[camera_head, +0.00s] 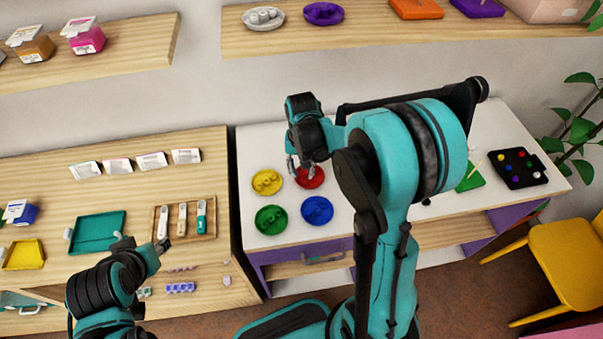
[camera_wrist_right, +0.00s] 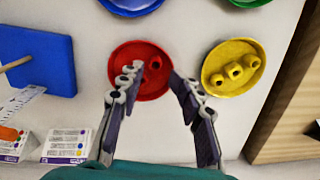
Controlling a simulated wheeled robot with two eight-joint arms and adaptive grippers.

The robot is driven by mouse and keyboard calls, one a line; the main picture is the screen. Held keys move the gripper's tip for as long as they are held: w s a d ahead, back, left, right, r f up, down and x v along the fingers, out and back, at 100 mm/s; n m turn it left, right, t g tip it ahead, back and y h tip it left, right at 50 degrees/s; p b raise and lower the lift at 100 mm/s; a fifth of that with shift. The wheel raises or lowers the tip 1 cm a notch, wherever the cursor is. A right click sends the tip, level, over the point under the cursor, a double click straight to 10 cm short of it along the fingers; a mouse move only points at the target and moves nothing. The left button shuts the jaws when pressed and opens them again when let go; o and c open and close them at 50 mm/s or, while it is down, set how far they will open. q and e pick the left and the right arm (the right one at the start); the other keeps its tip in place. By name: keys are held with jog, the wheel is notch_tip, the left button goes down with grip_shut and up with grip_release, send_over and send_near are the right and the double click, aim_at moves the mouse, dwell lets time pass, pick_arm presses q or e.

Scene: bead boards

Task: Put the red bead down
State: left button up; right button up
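The red dish (camera_head: 311,179) stands on the white table, and it also shows in the wrist view (camera_wrist_right: 150,92). My right gripper (camera_head: 304,170) is over the dish. In the wrist view its fingers (camera_wrist_right: 153,77) are apart, with nothing gripped between them. My left gripper (camera_head: 150,246) is over the wooden table at the left, and its fingers are too small to read.
The yellow dish (camera_head: 267,183), green dish (camera_head: 271,220) and blue dish (camera_head: 317,210) stand close around the red one. A black board (camera_head: 519,169) with several coloured beads lies at the right.

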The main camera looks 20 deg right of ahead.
aim_at(302, 179)
notch_tip(302, 179, up, 9)
jog(key=p, duration=0.2)
jog(key=s+a+r+n+t, duration=0.2)
jog(key=s+r+n+t, duration=0.1)
jog(key=s, duration=0.3)
jog(key=s+a+r+n+t, duration=0.2)
jog(key=s+a+r+t, duration=0.1)
jog(key=s, duration=0.4)
jog(key=shift+s+a+n+t, duration=0.2)
jog(key=shift+a+n+t, duration=0.2)
jog(key=shift+t, duration=0.2)
notch_tip(302, 179, down, 4)
jog(key=b, duration=0.3)
jog(key=shift+b, duration=0.35)
